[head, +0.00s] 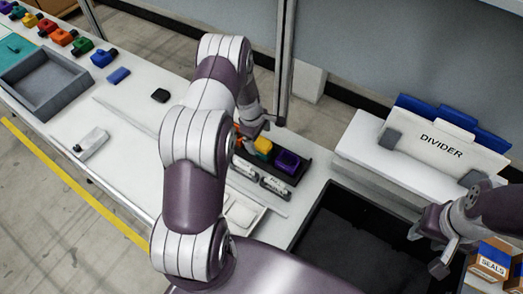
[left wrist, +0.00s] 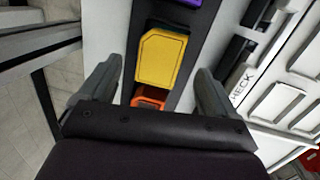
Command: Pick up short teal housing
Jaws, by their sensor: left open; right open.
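I cannot make out a short teal housing in either view. A teal flat piece (head: 14,48) lies at the far left edge of the head view. My left gripper (head: 254,132) is over a black tray (head: 300,172) holding a yellow housing (head: 263,146) and a purple housing (head: 287,161). In the left wrist view its open fingers (left wrist: 158,68) stand either side of the yellow housing (left wrist: 161,56), with an orange housing (left wrist: 149,98) nearer the palm. My right gripper (head: 440,243) is open and empty at the right. My left arm hides part of the bench.
Several coloured housings, including a blue one (head: 103,57), line the back left of the bench. A grey bin (head: 43,84) is in front of them. A DIVIDER panel (head: 443,148) and a SEALS box (head: 492,262) are at right. A dark recess (head: 345,245) is at front right.

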